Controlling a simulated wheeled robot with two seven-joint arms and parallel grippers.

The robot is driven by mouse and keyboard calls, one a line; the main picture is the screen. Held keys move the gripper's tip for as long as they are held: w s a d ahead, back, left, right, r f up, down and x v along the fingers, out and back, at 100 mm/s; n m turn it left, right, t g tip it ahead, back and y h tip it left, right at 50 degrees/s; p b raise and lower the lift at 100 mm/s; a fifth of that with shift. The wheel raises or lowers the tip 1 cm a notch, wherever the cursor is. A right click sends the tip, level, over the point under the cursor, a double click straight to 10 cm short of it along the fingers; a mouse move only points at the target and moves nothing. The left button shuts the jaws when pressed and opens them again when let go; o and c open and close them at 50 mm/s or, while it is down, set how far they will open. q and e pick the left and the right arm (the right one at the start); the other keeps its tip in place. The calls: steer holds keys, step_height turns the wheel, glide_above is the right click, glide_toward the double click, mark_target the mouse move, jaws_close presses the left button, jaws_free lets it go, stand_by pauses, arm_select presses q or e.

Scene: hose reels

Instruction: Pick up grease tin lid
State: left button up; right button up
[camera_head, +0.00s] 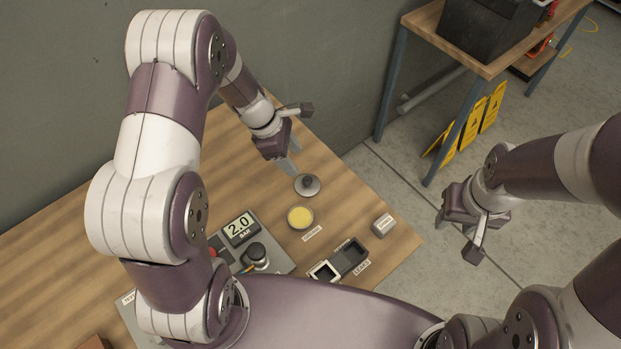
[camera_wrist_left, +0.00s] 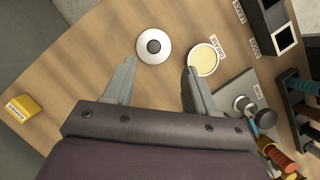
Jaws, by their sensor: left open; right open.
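The grease tin lid (camera_head: 307,185) is a round silver disc with a dark knob in its middle, lying flat on the wooden table. It also shows in the left wrist view (camera_wrist_left: 153,46), beyond and between my open left fingertips. The open tin (camera_head: 300,217) with pale yellow grease stands beside the lid, apart from it; it shows in the left wrist view (camera_wrist_left: 203,59) near the right fingertip. My left gripper (camera_head: 288,165) is open and empty, above the table close to the lid. My right gripper (camera_head: 459,230) is open and empty, out over the floor right of the table.
A gauge panel (camera_head: 240,228) reading 2.0 BAR stands left of the tin. Dark open bins (camera_head: 349,257) and a small grey block (camera_head: 383,225) sit near the table's right edge. A yellow labelled block (camera_wrist_left: 24,107) lies at left in the wrist view. Bare wood surrounds the lid.

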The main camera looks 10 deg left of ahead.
arm_select(q)
glide_above(307, 180)
steer(key=a, duration=0.1)
steer(key=f, duration=0.4)
steer(key=shift+w+a+f, duration=0.15)
steer(key=shift+a+f, duration=0.05)
steer(key=shift+f, duration=0.2)
steer(key=f, duration=0.1)
steer(key=f+p, duration=0.1)
steer(key=f, duration=0.2)
steer(key=shift+s+d+f, duration=0.2)
steer(key=shift+d+f, duration=0.1)
steer(key=shift+f, duration=0.05)
steer(key=shift+w+d+f, duration=0.15)
steer(key=shift+w+f, duration=0.05)
steer(key=shift+f, duration=0.05)
steer(key=shift+s+r, duration=0.1)
jaws_close()
